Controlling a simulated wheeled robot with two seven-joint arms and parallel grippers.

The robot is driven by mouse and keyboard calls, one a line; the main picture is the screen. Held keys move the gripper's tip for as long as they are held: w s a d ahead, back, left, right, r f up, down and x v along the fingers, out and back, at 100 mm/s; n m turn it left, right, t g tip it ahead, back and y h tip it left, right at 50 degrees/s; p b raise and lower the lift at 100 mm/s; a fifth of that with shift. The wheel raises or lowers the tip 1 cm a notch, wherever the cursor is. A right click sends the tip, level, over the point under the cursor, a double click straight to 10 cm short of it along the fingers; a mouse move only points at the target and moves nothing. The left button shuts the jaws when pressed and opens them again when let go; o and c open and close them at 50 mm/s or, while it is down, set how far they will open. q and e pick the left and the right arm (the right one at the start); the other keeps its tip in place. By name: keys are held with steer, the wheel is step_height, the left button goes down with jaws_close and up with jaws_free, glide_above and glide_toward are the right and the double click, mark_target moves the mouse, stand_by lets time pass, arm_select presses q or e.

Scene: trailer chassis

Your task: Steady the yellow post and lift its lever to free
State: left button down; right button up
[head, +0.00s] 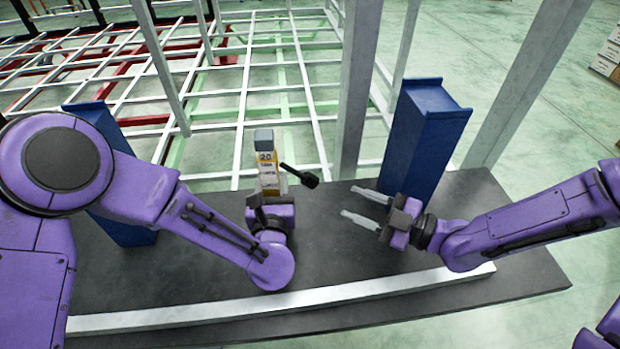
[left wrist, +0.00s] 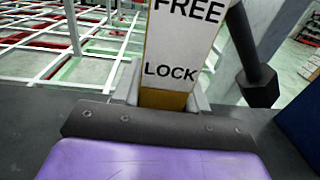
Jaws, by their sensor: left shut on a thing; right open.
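The yellow post (head: 268,172) stands upright on the dark bench, with a grey cap and a white label. In the left wrist view the post (left wrist: 172,70) shows FREE above LOCK on its label. Its black lever (head: 299,176) sticks out to the right and slopes down to a thick knob; the knob (left wrist: 258,88) hangs near the LOCK level in the left wrist view. My left gripper (head: 268,195) is shut on the post's lower part. My right gripper (head: 362,205) is open and empty, right of the lever and apart from it, its fingers pointing left.
A blue column (head: 425,140) stands just behind my right gripper, and another blue column (head: 125,225) is partly hidden behind my left arm. A pale rail (head: 340,292) runs along the bench's front. White frame bars (head: 358,90) rise behind. The dark bench top (head: 335,250) between the grippers is clear.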

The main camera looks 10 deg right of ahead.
mark_target(309, 180)
steer(key=shift+m, duration=0.5)
steer(key=x, duration=1.2)
steer(key=shift+w+d, duration=0.25)
steer(key=shift+w, duration=0.15)
jaws_close()
